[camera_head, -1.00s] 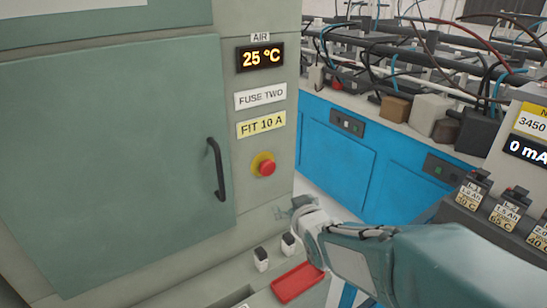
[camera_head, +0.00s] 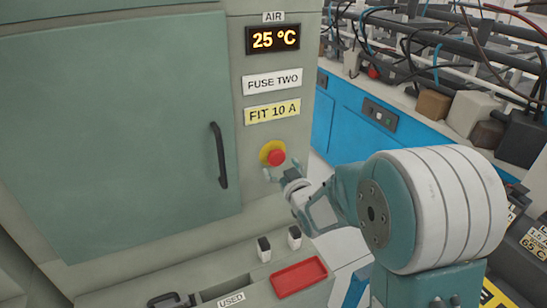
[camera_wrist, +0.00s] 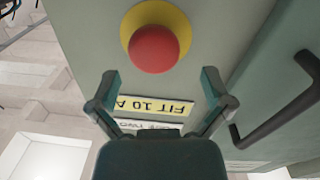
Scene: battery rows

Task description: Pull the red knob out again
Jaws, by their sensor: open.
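The red knob (camera_head: 277,157) sits on a round yellow plate (camera_head: 265,148) on the cabinet front, below the yellow FIT 10 A label (camera_head: 272,112). In the wrist view the knob (camera_wrist: 154,49) is beyond the fingertips, a little left of the middle between them. My gripper (camera_head: 280,172) is just below and beside the knob in the head view. In the wrist view my gripper (camera_wrist: 160,78) has its two fingers spread wide, with nothing between them. I see no contact with the knob, and the exact gap cannot be told.
The cabinet door's black handle (camera_head: 218,155) is left of the knob; it also shows in the wrist view (camera_wrist: 280,115). Below are a red tray (camera_head: 299,277), two small fuse-like blocks (camera_head: 264,249) and a USED slot. A blue bench with cables stands behind right.

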